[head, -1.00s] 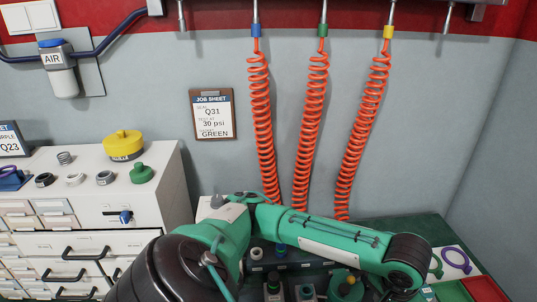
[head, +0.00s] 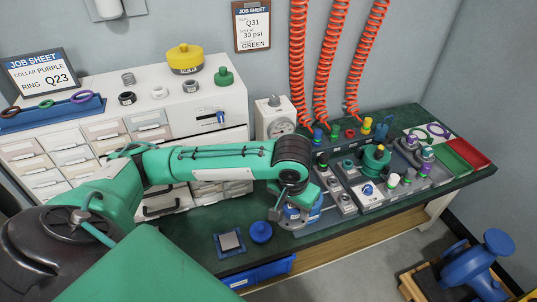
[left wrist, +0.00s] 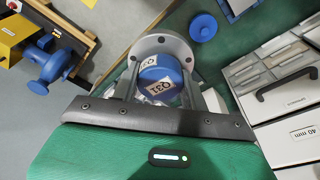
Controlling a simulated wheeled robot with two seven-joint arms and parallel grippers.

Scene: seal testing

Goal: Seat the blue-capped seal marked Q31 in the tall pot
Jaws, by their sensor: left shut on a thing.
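The blue-capped seal (left wrist: 160,72) shows in the left wrist view, with white Q31 labels on its cap. My left gripper (left wrist: 160,90) is shut on it, one finger on each side. A grey flange with bolt holes (left wrist: 150,42), perhaps the tall pot's top, lies just beyond the seal; whether they touch I cannot tell. In the head view my left gripper (head: 292,208) points down at the bench's front, beside blue and grey parts (head: 312,212) that it partly hides. I cannot separate the seal from the pot there. My right gripper is not in view.
A round blue piece (head: 260,231) and a blue mat with a grey plate (head: 230,241) lie left of the gripper. A valve panel (head: 372,190) stands to the right. Orange coiled hoses (head: 320,60) hang behind. A white gauge box (head: 276,118) stands at the back.

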